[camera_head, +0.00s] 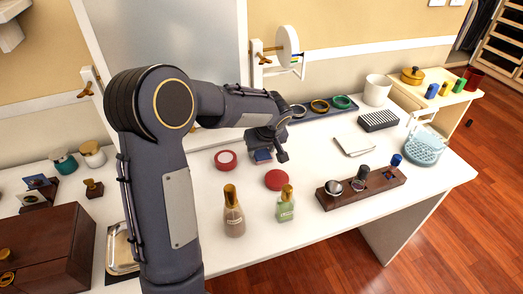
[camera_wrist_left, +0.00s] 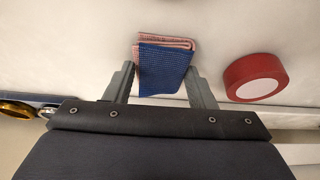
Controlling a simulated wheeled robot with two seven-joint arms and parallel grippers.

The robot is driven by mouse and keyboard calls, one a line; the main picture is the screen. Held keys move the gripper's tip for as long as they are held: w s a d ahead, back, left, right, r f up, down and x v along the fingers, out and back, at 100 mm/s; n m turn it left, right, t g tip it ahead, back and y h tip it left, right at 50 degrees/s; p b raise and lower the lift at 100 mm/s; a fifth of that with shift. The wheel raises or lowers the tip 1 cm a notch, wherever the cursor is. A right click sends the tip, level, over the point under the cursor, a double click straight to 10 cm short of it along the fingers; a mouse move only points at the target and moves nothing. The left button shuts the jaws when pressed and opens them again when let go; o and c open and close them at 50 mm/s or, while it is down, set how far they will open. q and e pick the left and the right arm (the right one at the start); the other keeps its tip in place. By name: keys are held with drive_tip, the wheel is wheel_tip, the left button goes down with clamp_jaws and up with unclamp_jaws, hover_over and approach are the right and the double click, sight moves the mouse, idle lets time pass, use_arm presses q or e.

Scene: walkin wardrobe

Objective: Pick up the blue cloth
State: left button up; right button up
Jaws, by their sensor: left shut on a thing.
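The blue cloth (camera_wrist_left: 163,72) is folded, with a pink part along one edge. In the left wrist view it sits between the two fingers of my left gripper (camera_wrist_left: 163,88), which is shut on it. In the head view the blue cloth (camera_head: 262,155) shows as a small patch under my left gripper (camera_head: 270,152), low over the white table top (camera_head: 330,215). I cannot tell whether the cloth still touches the table. My right gripper is not in view.
Round red tins stand close by, one (camera_head: 225,160) left of the gripper and one (camera_head: 276,180) in front. Two bottles (camera_head: 233,212) (camera_head: 286,205) stand nearer the front edge. A wooden holder (camera_head: 360,188) lies to the right, and a dark tray (camera_head: 325,106) behind.

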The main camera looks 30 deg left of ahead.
use_arm(q)
drive_tip(key=shift+r, duration=0.5)
wheel_tip(320, 180, up, 2)
drive_tip(key=shift+r+p, duration=0.25)
drive_tip(key=shift+p, duration=0.1)
drive_tip(key=s+d+r, duration=0.9)
drive_tip(key=s, duration=0.1)
drive_tip(key=shift+s+d+r, duration=0.15)
drive_tip(key=shift+d+r, duration=0.1)
drive_tip(key=shift+d, duration=0.05)
drive_tip(key=o, duration=0.4)
drive_tip(key=shift+c, duration=1)
